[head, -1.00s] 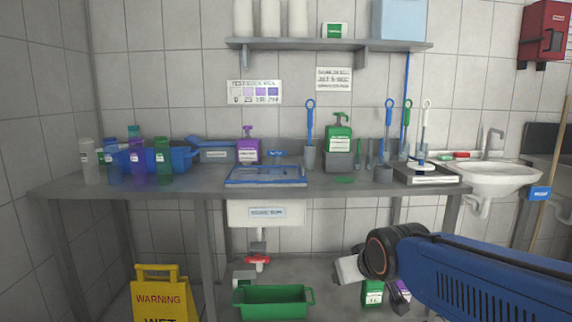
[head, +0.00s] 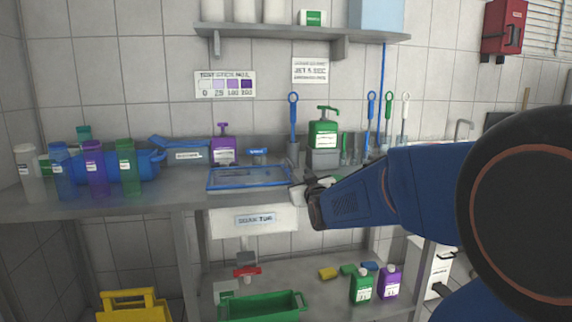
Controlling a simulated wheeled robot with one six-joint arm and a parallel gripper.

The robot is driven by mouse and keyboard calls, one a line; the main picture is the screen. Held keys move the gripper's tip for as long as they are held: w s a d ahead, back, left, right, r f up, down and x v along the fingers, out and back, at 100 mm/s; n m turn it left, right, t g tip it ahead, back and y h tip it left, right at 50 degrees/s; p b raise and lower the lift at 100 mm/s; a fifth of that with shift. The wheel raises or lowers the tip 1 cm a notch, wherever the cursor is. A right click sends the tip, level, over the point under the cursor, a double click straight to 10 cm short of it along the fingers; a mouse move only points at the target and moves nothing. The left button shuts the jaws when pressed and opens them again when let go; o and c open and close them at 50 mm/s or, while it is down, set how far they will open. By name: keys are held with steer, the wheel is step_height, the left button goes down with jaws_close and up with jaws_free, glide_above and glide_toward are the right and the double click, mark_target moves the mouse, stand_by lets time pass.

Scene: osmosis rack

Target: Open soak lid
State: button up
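The soak lid (head: 248,178) is a flat blue-rimmed panel lying closed over the soak tub (head: 255,222), a white basin with a label set into the bench. A small blue tag or handle (head: 257,152) shows just behind the lid. My gripper (head: 300,192) is at the lid's right front corner in the picture, reaching in from the right. Its fingers are small and partly hidden by my wrist, so I cannot tell whether they are open or touch the lid.
Several bottles (head: 95,168) and a blue bin (head: 140,165) stand at the left of the bench (head: 160,204). A green pump bottle (head: 323,133) and upright brushes (head: 293,118) stand behind my gripper.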

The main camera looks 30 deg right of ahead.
mark_target(291, 165)
steer(key=x, duration=1.6)
steer(key=shift+w, duration=0.1)
jaws_close()
